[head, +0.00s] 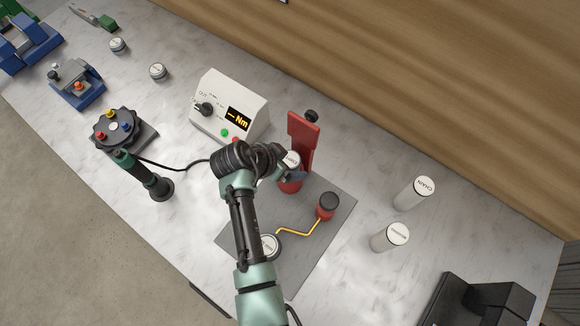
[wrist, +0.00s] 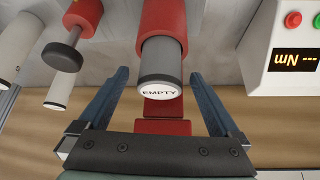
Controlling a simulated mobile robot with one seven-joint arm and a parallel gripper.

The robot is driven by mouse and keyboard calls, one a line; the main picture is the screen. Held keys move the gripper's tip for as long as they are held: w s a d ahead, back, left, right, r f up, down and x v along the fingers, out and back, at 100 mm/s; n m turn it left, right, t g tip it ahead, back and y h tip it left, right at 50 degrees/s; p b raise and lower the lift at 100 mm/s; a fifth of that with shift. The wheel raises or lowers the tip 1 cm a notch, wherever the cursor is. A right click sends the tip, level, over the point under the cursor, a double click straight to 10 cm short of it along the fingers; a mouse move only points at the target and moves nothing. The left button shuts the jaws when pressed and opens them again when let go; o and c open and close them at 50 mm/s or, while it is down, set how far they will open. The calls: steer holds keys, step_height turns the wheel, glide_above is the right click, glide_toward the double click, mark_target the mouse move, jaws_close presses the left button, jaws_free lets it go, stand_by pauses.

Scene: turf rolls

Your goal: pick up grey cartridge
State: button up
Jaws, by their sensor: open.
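The grey cartridge (wrist: 159,63) sits in a red cylindrical holder (wrist: 165,18) in the wrist view. Its white end cap reads EMPTY. In the head view its pale cap (head: 291,158) shows at the red holder (head: 289,187), partly hidden by my wrist. My gripper (wrist: 159,75) is open, with one blue-grey finger on each side of the cartridge and a visible gap to each. In the head view my gripper (head: 294,172) is over the holder, its fingers mostly hidden.
A red upright plate (head: 302,140) stands behind the holder. A red post with a dark knob (head: 327,205) and a yellow bent rod (head: 300,231) are nearby on the grey mat (head: 323,240). A meter box (head: 226,103) stands left. Two white cylinders (head: 411,193) (head: 388,238) stand right.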

steer(key=shift+x, duration=0.85)
jaws_close()
